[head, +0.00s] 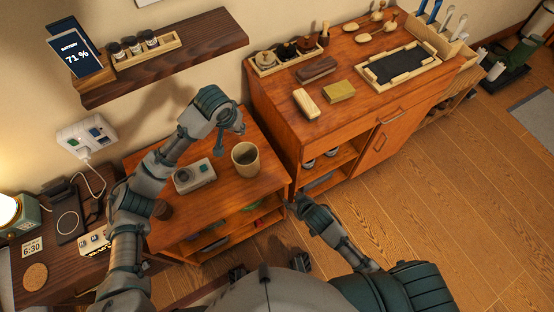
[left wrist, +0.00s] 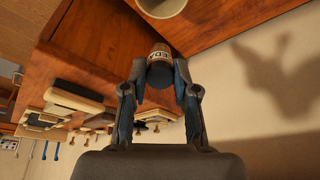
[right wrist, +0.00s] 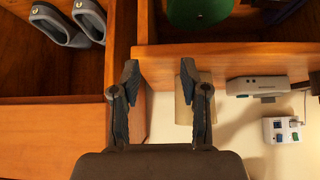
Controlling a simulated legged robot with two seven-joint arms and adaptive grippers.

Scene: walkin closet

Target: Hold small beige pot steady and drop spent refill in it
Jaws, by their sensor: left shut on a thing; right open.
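The small beige pot (head: 245,160) stands upright on the low wooden cabinet top (head: 215,198); its rim (left wrist: 163,8) shows at the top of the left wrist view. My left gripper (head: 236,128) is shut on a small dark cylinder with a pale printed label (left wrist: 160,62), seemingly the spent refill. It is held above and beyond the pot, apart from it. My right gripper (head: 299,203) is open and empty, low beside the cabinet's front right corner. In the right wrist view a beige shape (right wrist: 183,110), probably the pot, lies beyond the fingers, partly hidden.
A grey device (head: 194,175) sits left of the pot. The taller wooden dresser (head: 280,95) stands close on the right. A wall shelf (head: 165,60) overhangs behind my left arm. The cabinet's open shelves (head: 225,232) hold several items.

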